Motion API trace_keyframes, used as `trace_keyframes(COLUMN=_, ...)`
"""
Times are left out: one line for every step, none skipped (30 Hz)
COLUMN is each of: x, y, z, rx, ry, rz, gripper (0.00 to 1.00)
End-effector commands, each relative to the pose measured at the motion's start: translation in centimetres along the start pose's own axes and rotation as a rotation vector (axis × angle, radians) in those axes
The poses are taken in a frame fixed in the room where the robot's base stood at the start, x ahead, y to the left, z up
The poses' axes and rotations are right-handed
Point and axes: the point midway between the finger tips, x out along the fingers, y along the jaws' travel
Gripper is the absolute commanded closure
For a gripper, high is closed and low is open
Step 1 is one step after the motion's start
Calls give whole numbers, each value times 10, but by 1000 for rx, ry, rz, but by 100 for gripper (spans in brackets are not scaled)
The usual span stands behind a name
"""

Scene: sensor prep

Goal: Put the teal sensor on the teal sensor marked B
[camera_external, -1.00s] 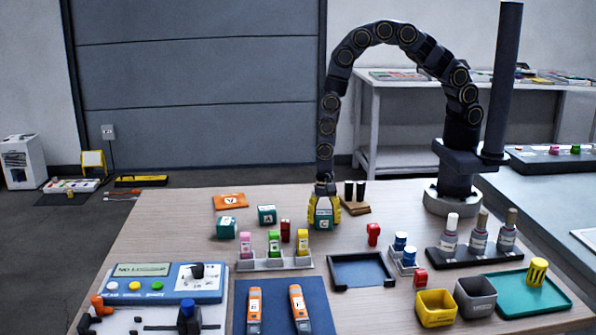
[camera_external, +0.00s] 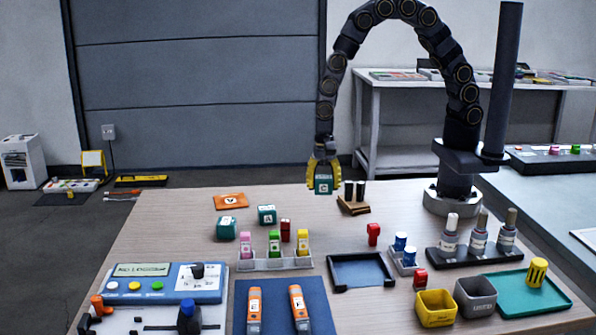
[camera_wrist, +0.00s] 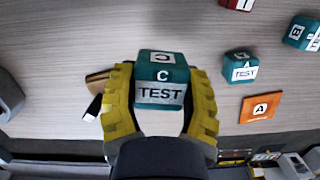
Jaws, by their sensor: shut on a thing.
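My gripper (camera_external: 323,172), with yellow fingers, is shut on a teal cube-shaped sensor marked C (camera_external: 324,186), held in the air above the back of the table. In the wrist view my gripper (camera_wrist: 160,108) has a finger on each side of this sensor (camera_wrist: 160,78), which shows C and TEST. The teal sensor marked B (camera_wrist: 302,33) is at the upper right of the wrist view. It appears to be the left teal cube (camera_external: 226,228) on the table in the external view. Another teal sensor (camera_wrist: 240,68), marked TEST, sits between them; it also shows in the external view (camera_external: 267,215).
An orange card (camera_external: 230,201) lies behind the teal cubes. A rack (camera_external: 275,263) with coloured blocks stands in front of them, with a red block (camera_external: 286,228) behind it. A wooden stand (camera_external: 354,207) with dark pegs is right of my gripper. The table below my gripper is clear.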

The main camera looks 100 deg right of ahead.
Motion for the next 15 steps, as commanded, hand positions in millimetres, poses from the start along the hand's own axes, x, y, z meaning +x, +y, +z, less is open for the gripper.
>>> trace_keyframes(x=-6, y=-6, z=2, rx=22, ry=-2, rz=-9, gripper=86)
trace_keyframes(x=-9, y=-11, z=4, rx=42, ry=-3, rz=-13, gripper=86)
trace_keyframes(x=-13, y=-17, z=7, rx=79, ry=-5, rz=-19, gripper=86)
trace_keyframes(x=-16, y=-22, z=9, rx=111, ry=-7, rz=-21, gripper=86)
trace_keyframes(x=-20, y=-28, z=11, rx=147, ry=-8, rz=-24, gripper=86)
trace_keyframes(x=-26, y=-38, z=14, rx=199, ry=-10, rz=-35, gripper=86)
trace_keyframes(x=-30, y=-44, z=16, rx=239, ry=-10, rz=-41, gripper=86)
trace_keyframes(x=-34, y=-50, z=17, rx=278, ry=-10, rz=-44, gripper=86)
trace_keyframes(x=-40, y=-58, z=19, rx=332, ry=-10, rz=-53, gripper=86)
trace_keyframes(x=-44, y=-64, z=20, rx=371, ry=-9, rz=-60, gripper=86)
trace_keyframes(x=-48, y=-69, z=21, rx=410, ry=-8, rz=-64, gripper=86)
trace_keyframes(x=-53, y=-75, z=22, rx=457, ry=-6, rz=-70, gripper=86)
trace_keyframes(x=-57, y=-80, z=22, rx=489, ry=-5, rz=-76, gripper=86)
trace_keyframes(x=-60, y=-83, z=23, rx=519, ry=-4, rz=-81, gripper=86)
trace_keyframes(x=-64, y=-88, z=23, rx=555, ry=-2, rz=-87, gripper=86)
